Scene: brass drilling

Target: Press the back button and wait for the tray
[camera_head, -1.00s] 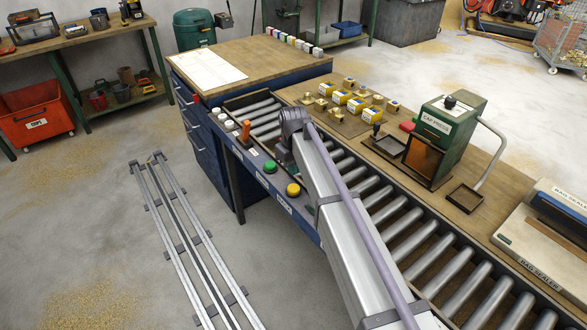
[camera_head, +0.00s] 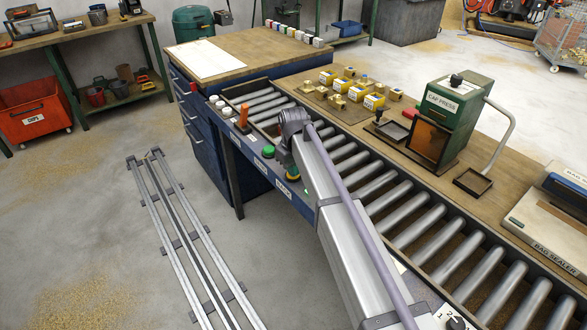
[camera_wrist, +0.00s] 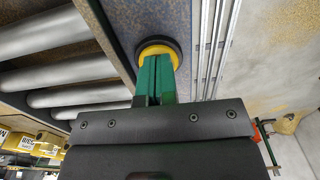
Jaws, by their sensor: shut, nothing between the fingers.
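A yellow button (camera_wrist: 157,48) with a dark collar shows in the wrist view. The two green fingers of my gripper (camera_wrist: 158,60) are shut together, empty, with their tips over the near part of the button. I cannot tell whether they press it down. In the head view the yellow button (camera_head: 293,177) is mostly hidden by my arm on the blue conveyor edge. A green button (camera_head: 268,151) sits farther back along the same edge. The labels beside the buttons are too small to read. No tray shows on the visible conveyor rollers (camera_head: 385,203).
An orange upright piece (camera_head: 243,117) and white knobs (camera_head: 220,104) stand farther along the edge. Yellow boxes (camera_head: 373,101), a green cap press (camera_head: 447,121), a small dark tray (camera_head: 473,182) and a bag sealer (camera_head: 550,220) stand on the bench behind the rollers.

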